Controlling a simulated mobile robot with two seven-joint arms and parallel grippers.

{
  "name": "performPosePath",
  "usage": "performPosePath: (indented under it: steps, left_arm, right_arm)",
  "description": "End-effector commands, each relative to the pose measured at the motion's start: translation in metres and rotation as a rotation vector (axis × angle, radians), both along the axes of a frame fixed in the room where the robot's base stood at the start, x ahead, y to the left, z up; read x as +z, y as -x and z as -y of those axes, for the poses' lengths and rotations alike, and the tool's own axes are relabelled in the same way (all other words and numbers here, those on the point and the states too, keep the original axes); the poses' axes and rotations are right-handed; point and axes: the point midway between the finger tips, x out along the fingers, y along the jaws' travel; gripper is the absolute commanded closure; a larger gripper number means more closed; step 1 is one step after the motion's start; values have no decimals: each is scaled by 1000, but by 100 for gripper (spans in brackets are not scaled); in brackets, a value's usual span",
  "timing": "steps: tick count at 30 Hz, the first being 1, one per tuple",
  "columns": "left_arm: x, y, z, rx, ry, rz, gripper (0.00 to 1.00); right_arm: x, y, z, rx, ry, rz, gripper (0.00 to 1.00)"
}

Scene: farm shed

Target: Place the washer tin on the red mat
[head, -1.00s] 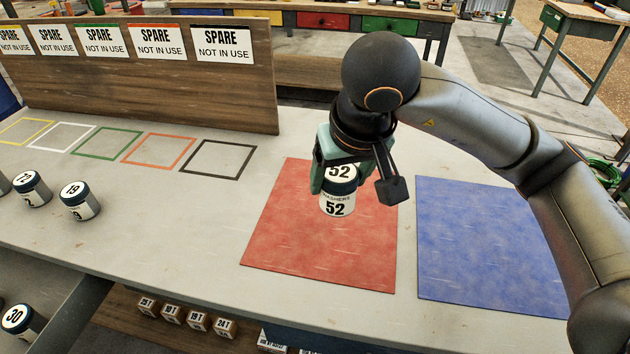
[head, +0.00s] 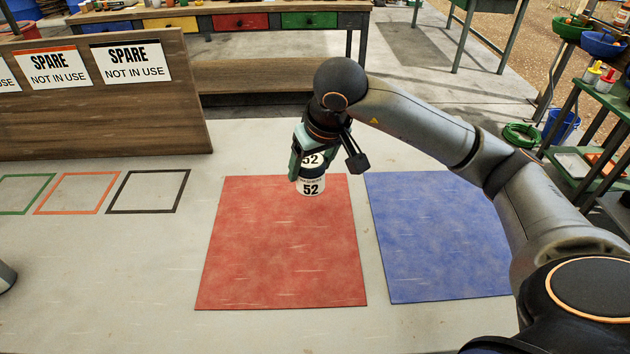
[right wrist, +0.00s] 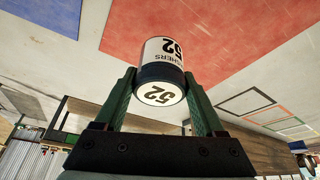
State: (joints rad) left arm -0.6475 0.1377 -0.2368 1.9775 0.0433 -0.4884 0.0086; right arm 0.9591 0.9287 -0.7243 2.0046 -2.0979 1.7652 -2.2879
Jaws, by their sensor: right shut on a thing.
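The washer tin (head: 311,187) is white with a dark lid and the number 52 on its label and top. My right gripper (head: 310,165) is shut on it, over the far part of the red mat (head: 280,260). In the right wrist view the tin (right wrist: 165,60) sits between the two green fingers (right wrist: 162,98), its lid end toward the palm. It looks upright in the head view. I cannot tell whether its base touches the mat. My left gripper is not in view.
A blue mat (head: 440,245) lies right of the red mat. Empty coloured outlines (head: 148,192) and a wooden board with SPARE signs (head: 110,110) are at the left. The red mat's near part is bare. A dark rounded thing (head: 5,277) shows at the left edge.

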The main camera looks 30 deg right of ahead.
Motion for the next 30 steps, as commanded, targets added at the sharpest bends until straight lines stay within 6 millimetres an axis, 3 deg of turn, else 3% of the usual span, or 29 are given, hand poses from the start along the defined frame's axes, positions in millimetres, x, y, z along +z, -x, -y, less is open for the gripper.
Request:
performPosePath:
  steps: [9,15,28,29,30]
  left_arm:
    - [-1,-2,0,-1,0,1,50]
    - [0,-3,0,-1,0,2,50]
    - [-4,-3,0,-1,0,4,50]
    - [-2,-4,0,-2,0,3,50]
    - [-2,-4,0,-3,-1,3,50]
  right_arm:
    - [-28,-9,20,-2,0,-1,90]
    - [-52,-8,18,1,0,-1,90]
    - [-58,-9,17,1,1,3,90]
    - [-57,-9,17,1,1,2,25]
    - [-57,-9,17,1,0,2,20]
